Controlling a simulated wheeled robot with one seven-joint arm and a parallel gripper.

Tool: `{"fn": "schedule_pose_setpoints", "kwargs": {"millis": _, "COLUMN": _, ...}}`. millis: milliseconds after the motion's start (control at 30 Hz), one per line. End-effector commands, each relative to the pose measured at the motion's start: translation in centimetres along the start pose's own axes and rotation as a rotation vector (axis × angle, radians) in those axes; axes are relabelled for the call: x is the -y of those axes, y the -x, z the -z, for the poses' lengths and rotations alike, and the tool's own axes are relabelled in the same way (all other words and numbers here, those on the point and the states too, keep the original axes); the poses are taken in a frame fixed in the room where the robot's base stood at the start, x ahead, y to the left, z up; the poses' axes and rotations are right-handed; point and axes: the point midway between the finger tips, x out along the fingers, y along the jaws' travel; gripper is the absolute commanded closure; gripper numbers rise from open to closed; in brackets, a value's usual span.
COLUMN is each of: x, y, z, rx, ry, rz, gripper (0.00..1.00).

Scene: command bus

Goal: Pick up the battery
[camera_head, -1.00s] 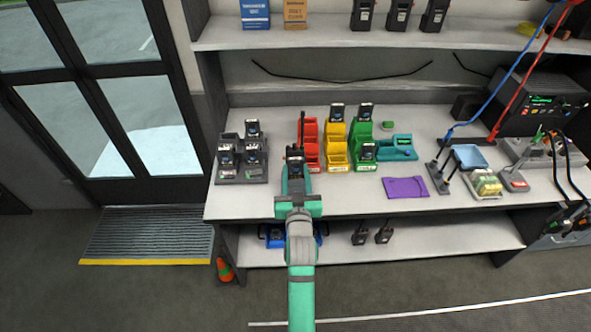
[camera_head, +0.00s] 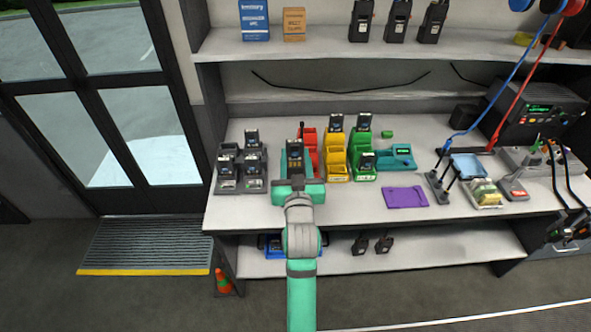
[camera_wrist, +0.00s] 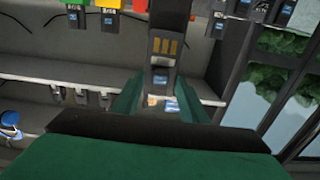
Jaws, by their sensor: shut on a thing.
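The battery (camera_head: 294,152) is a dark block with gold contacts and a pale label. My gripper (camera_head: 296,176) is shut on its near end, above the workbench and just left of the red bin. In the wrist view the battery (camera_wrist: 165,48) extends away from my gripper (camera_wrist: 163,103), with its contacts and label facing the camera. The gripped end is partly hidden between the green fingers. I cannot tell from these views how far it is above the bench.
A grey rack (camera_head: 228,186) with several dark units stands left. Red (camera_head: 310,140), yellow (camera_head: 337,171) and green bins (camera_head: 362,175) stand right, close to the battery. A purple mat (camera_head: 405,197) lies farther right. The bench front (camera_head: 345,211) is clear.

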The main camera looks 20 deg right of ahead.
Motion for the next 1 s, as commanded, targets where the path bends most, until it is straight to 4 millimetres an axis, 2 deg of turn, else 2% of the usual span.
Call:
{"fn": "schedule_pose_setpoints", "kwargs": {"millis": 33, "x": 0.0, "y": 0.0, "z": 1.2, "rx": -0.007, "ry": 0.0, "rz": 0.0, "gripper": 0.85}}
{"fn": "schedule_pose_setpoints", "kwargs": {"millis": 600, "x": 0.0, "y": 0.0, "z": 11.1, "rx": -0.006, "ry": 0.0, "rz": 0.0, "gripper": 0.85}}
{"fn": "schedule_pose_setpoints", "kwargs": {"millis": 800, "x": 0.0, "y": 0.0, "z": 13.9, "rx": -0.005, "ry": 0.0, "rz": 0.0, "gripper": 0.85}}
{"fn": "schedule_pose_setpoints", "kwargs": {"millis": 1000, "x": 0.0, "y": 0.0, "z": 15.8, "rx": -0.004, "ry": 0.0, "rz": 0.0, "gripper": 0.85}}
